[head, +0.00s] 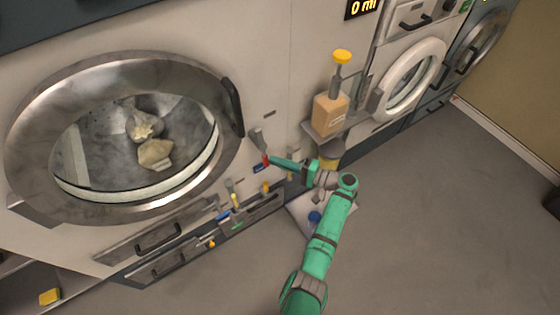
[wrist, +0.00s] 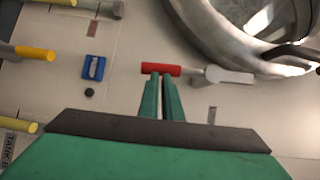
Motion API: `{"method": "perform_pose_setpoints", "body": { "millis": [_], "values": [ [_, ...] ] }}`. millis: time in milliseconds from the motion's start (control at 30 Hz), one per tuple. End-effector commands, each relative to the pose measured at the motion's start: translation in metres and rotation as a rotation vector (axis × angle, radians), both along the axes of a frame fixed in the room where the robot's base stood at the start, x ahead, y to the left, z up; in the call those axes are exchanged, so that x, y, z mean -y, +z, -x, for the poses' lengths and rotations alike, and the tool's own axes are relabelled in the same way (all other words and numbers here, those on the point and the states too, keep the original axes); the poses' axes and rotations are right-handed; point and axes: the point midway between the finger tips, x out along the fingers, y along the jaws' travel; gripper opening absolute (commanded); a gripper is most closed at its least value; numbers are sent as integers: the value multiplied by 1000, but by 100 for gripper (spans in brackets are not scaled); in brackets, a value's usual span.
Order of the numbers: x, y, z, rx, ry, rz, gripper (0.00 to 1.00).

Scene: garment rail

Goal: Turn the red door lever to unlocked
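The red door lever (wrist: 161,69) is on the pale machine front beside the large round door. In the wrist view its red grip lies level, joined on the right to a grey arm (wrist: 228,76). In the head view the red grip (head: 265,160) shows small at my fingertips, below its grey part. My gripper (wrist: 160,76) has its two thin green fingers close together, with only a narrow gap between them. The fingertips overlap the red grip in the wrist view; whether they touch it I cannot tell. My gripper (head: 269,160) reaches in from the right in the head view.
The large round door (head: 30,120) is left of the lever. Several yellow-tipped handles (wrist: 35,53) and a blue fitting (wrist: 94,67) stand nearby on the front. A shelf holds an orange pump bottle (head: 330,114) to the right. The grey floor (head: 430,230) is open at right.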

Motion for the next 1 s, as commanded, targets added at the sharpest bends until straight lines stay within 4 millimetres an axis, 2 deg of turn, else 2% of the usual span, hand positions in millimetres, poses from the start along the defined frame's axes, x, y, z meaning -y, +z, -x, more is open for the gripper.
{"method": "perform_pose_setpoints", "body": {
  "millis": [33, 367, 567, 733, 1000],
  "values": [
    [-6, 6, -6, 10, 1, -1, 0],
    [-6, 6, -6, 9, 1, 0, 0],
    [4, 7, -9, 9, 3, 0, 0],
    [31, 8, -16, 6, 5, -2, 0],
    [87, 8, 5, 2, 0, -2, 0]
  ]
}}
